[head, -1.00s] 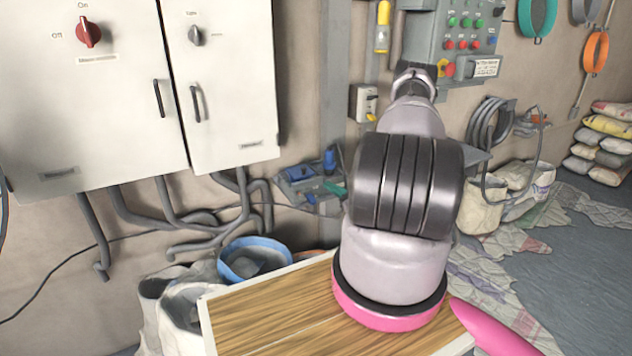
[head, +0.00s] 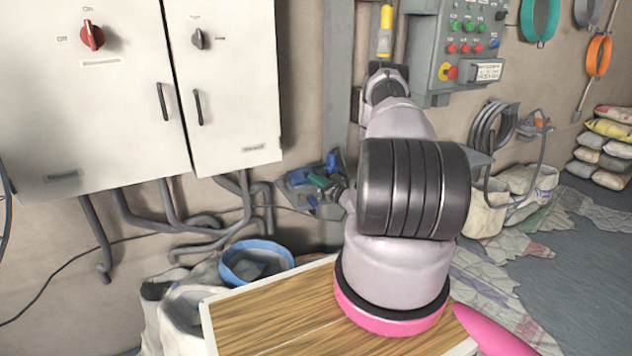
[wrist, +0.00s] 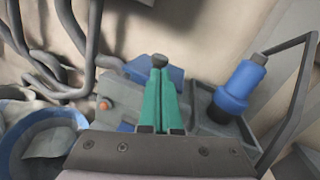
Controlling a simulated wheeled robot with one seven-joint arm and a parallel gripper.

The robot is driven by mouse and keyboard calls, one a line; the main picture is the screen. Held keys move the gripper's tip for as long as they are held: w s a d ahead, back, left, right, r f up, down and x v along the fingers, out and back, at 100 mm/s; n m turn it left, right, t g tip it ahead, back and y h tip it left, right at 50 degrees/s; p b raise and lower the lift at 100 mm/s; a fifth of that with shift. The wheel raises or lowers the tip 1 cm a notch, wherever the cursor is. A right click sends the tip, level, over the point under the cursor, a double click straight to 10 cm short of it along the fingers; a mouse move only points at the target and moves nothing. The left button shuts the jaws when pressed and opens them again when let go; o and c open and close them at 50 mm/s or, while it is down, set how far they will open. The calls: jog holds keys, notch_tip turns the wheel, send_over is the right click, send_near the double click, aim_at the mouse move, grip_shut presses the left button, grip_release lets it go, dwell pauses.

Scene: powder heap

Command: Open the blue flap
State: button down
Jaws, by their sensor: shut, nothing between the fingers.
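The blue flap (head: 299,177) is on a small grey unit low by the wall in the head view, left of the arm. In the wrist view the blue flap (wrist: 138,70) shows as a blue panel behind my fingers, partly hidden by them. It looks closed, but its edges are hard to make out. My gripper (wrist: 160,64) has green fingers, shut together and empty, with tips over the flap. I cannot tell whether they touch it. In the head view my gripper (head: 317,180) is small, just right of the flap.
A blue bottle-like part (wrist: 238,86) stands on the unit's right side, beside a dark bent bar (wrist: 290,95). A blue-rimmed bucket (head: 257,262) stands lower left. Grey pipes (wrist: 60,75) run along the wall. A wooden-topped box (head: 270,310) is in front.

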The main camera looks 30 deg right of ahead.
jog(key=shift+r+g, duration=0.4)
jog(key=shift+r, duration=0.05)
jog(key=shift+r, duration=0.15)
